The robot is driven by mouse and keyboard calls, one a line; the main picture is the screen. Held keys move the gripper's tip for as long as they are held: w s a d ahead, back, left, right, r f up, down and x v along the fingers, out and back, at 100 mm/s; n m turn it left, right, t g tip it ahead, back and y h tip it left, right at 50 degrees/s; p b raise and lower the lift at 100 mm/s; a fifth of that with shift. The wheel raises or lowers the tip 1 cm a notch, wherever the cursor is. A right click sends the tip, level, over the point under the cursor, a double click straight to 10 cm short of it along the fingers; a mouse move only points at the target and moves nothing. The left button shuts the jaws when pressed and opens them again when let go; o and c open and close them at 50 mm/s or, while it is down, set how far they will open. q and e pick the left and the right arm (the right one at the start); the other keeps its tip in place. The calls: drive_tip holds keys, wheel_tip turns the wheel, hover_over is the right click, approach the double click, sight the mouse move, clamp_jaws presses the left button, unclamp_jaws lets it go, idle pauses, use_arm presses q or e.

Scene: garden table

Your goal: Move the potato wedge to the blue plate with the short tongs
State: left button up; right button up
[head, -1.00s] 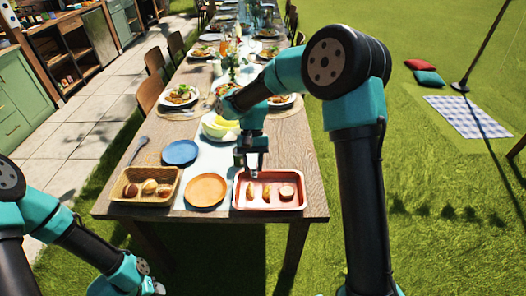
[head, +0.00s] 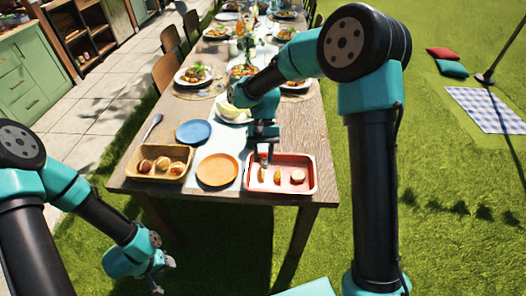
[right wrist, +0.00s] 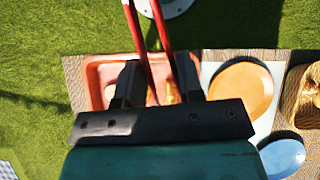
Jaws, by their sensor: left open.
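The blue plate (head: 194,131) lies empty on the table, left of the tray; part of it also shows in the right wrist view (right wrist: 283,158). The salmon tray (head: 311,185) holds two small yellowish wedge-like pieces (head: 277,177) and a round pale piece (head: 298,177); I cannot tell which is the potato wedge. My right gripper (head: 264,150) is over the tray's back left. In the right wrist view its fingers close on the red arms of the short tongs (right wrist: 160,40). The tong tips are partly hidden. My left gripper (head: 165,276) is open and empty, low in front of the table.
An orange plate (head: 217,169) lies between the tray and a basket of rolls (head: 136,170). A spoon (head: 153,126) lies near the left edge. A white runner covers the middle.

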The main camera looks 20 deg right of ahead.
wheel_tip(320, 180, down, 8)
idle(0.9)
drive_tip(key=shift+c, duration=0.3)
clamp_jaws()
wheel_tip(320, 180, up, 12)
idle(1.0)
drive_tip(key=shift+w, duration=0.1)
